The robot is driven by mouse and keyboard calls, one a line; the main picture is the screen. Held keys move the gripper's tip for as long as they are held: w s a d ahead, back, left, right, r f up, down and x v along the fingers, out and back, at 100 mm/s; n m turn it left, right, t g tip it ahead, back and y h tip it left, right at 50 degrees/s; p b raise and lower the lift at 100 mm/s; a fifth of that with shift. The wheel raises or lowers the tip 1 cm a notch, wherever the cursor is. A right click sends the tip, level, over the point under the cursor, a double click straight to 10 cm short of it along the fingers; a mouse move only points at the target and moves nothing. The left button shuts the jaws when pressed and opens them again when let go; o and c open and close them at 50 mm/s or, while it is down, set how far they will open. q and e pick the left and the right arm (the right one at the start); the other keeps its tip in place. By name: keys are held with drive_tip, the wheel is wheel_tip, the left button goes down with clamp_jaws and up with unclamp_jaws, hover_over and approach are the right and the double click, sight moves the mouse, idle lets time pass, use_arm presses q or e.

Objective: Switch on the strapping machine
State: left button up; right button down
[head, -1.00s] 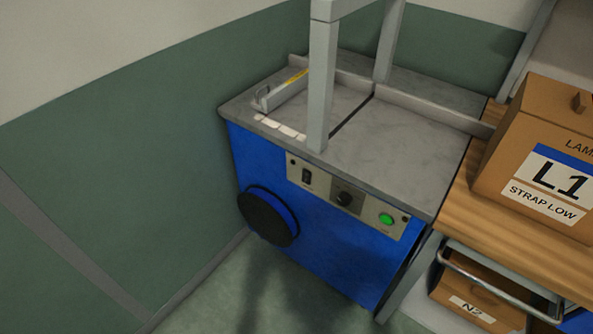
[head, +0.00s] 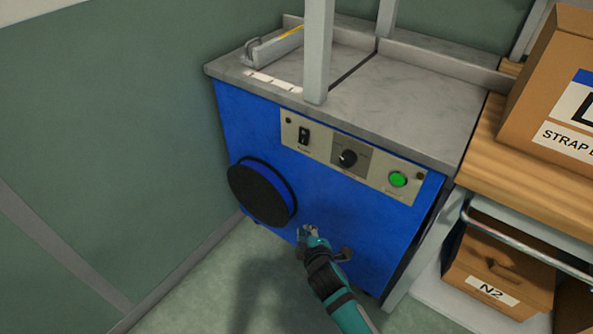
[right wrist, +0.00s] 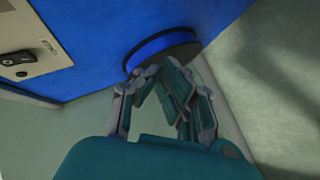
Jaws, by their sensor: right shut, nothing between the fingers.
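The strapping machine (head: 330,230) is a blue cabinet with a grey top, standing against the green wall. My right gripper (head: 307,232) is shut and empty in front of the cabinet, below the panel and apart from the switch. My left gripper is not in view.
A round black disc (head: 262,192) sticks out of the cabinet front, left of my right gripper. A wooden bench (head: 530,175) with a cardboard box (head: 560,100) adjoins at the right. Box N2 (head: 497,265) sits below. Floor in front is clear.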

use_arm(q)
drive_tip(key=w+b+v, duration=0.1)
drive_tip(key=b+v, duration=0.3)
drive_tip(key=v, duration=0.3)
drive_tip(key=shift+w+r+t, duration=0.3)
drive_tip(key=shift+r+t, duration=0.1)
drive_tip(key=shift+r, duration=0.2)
use_arm(e)
drive_tip(key=w+a+r+n+t, duration=0.1)
drive_tip(key=r+t, duration=0.1)
drive_tip(key=r, duration=0.7)
drive_tip(key=w+a+r+n+t, duration=0.2)
drive_tip(key=r, duration=0.6)
drive_tip(key=shift+a+r+t, duration=0.3)
drive_tip(key=shift+r+t, duration=0.1)
drive_tip(key=b, duration=0.3)
approach(304, 136)
drive_tip(key=w+a+f, duration=0.2)
drive_tip(key=w+a, duration=0.2)
drive_tip(key=w, duration=0.2)
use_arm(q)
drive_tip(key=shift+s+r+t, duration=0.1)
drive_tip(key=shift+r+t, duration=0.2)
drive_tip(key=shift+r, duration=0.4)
use_arm(e)
drive_tip(key=shift+w+d, duration=0.35)
drive_tip(key=shift+w, duration=0.05)
